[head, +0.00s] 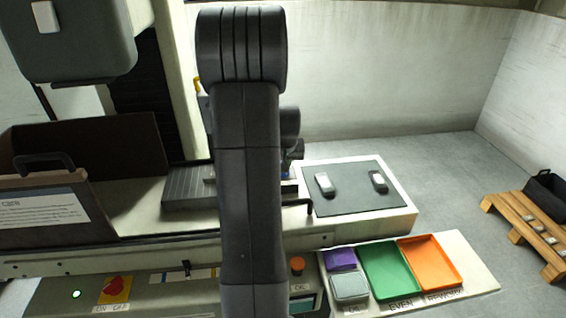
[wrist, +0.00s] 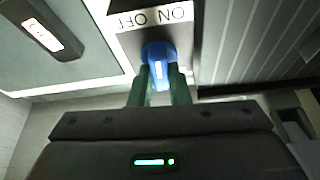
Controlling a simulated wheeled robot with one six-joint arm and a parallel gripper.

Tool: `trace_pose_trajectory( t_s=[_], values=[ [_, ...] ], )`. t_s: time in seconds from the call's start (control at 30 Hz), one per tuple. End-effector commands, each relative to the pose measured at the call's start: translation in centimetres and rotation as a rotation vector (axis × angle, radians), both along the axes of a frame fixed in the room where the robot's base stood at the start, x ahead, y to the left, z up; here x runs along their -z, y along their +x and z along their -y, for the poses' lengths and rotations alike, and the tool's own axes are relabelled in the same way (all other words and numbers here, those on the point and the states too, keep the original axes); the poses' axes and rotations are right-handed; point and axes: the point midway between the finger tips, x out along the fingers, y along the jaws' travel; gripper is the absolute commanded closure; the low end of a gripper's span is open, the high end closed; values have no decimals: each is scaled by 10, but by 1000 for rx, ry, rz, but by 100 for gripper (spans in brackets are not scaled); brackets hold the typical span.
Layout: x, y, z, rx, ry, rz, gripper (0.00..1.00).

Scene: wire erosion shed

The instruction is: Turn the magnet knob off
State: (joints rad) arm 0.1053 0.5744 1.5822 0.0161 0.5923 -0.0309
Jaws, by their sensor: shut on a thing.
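The blue magnet knob (wrist: 159,52) sits below an upside-down plate marked ON and OFF (wrist: 150,18) in the wrist view. OFF is at the left of that picture and ON at the right. The ribbed grey magnet block (head: 186,188) shows left of my arm.
A dark mat (head: 350,201) with two small grey pieces lies right of my arm. Green (head: 388,268) and orange (head: 430,262) trays stand in front. A red switch (head: 115,287), also marked ON and OFF, is at front left. A wooden pallet (head: 520,215) stands far right.

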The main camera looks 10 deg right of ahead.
Motion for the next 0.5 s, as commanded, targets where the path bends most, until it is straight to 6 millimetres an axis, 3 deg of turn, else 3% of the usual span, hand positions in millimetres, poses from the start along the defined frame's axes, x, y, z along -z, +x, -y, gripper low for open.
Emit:
trace_pose_trajectory(
  t_s=[0.5],
  values=[
    [2, 2, 3, -474, -2, 6, 100]
  ],
)
